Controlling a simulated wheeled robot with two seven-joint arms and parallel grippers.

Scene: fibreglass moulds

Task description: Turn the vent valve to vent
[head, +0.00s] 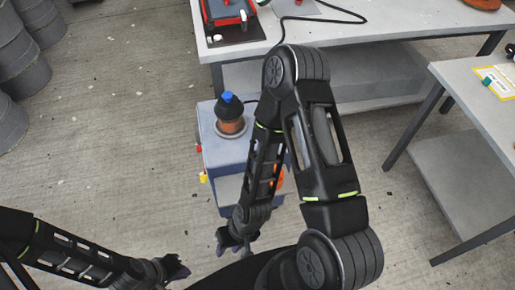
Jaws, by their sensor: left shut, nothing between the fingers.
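A blue-grey box unit (208,127) stands on the floor in the middle, with a black, blue-capped part on an orange-brown base (229,121) on top. A small yellow fitting (203,178) and a small red fitting (198,148) stick out from its left side. I cannot tell which part is the vent valve. My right gripper (235,246) hangs in front of the box's near side, empty and apparently open. My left gripper (178,271) is shut and empty at the lower left, apart from the box. My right arm hides the box's right side and part of an orange round part (279,177).
A grey workbench (345,30) stands behind, with a red device (228,12) and a black cable on it. A second table (480,75) is at the right. Dark drums (22,60) stand at the far left. The floor left of the box is clear.

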